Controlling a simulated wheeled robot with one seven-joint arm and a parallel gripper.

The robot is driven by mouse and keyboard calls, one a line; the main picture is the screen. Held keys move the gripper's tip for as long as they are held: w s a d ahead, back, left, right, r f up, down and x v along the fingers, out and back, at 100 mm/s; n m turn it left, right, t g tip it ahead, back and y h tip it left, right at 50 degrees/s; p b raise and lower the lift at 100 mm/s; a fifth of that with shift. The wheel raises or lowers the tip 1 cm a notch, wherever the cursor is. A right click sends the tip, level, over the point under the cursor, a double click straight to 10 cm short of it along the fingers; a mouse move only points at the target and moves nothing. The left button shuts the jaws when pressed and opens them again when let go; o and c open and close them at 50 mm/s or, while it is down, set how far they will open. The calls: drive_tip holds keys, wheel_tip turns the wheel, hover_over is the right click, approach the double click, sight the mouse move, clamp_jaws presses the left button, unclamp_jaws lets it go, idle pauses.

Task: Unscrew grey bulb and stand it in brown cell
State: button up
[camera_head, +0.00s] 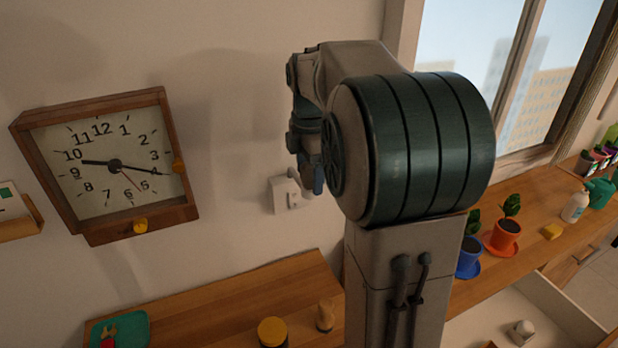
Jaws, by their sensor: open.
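I cannot make out a grey bulb in a socket or a brown cell for certain in this view. A small pale grey rounded object (521,331) lies in the open white drawer at the lower right; I cannot tell whether it is a bulb. My gripper (313,180) shows partly at the end of my folded arm, pointing down in front of the wall left of my large dark green joint. It is open and no object shows in it. It is well apart from the drawer and the worktops. My arm and column hide the middle of the scene.
A wooden clock (113,168) and a white wall fixture (288,194) are on the wall. A yellow-lidded jar (272,332) and a wooden shaker (325,315) stand on the lower worktop. Potted plants (505,236), a white bottle (575,207) and a yellow block (552,231) line the window counter.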

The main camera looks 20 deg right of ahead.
drive_tip(key=shift+f, duration=1.05)
drive_tip(key=c, duration=1.1)
drive_tip(key=n, duration=0.7)
drive_tip(key=shift+s, duration=0.1)
drive_tip(key=shift+n+p, duration=0.3)
drive_tip(key=shift+n, duration=0.8)
drive_tip(key=shift+r+n, duration=0.1)
drive_tip(key=shift+n, duration=0.9)
drive_tip(key=shift+d+n+p, duration=0.15)
drive_tip(key=shift+n+p, duration=0.2)
drive_tip(key=shift+n, duration=0.85)
drive_tip(key=shift+n, duration=0.3)
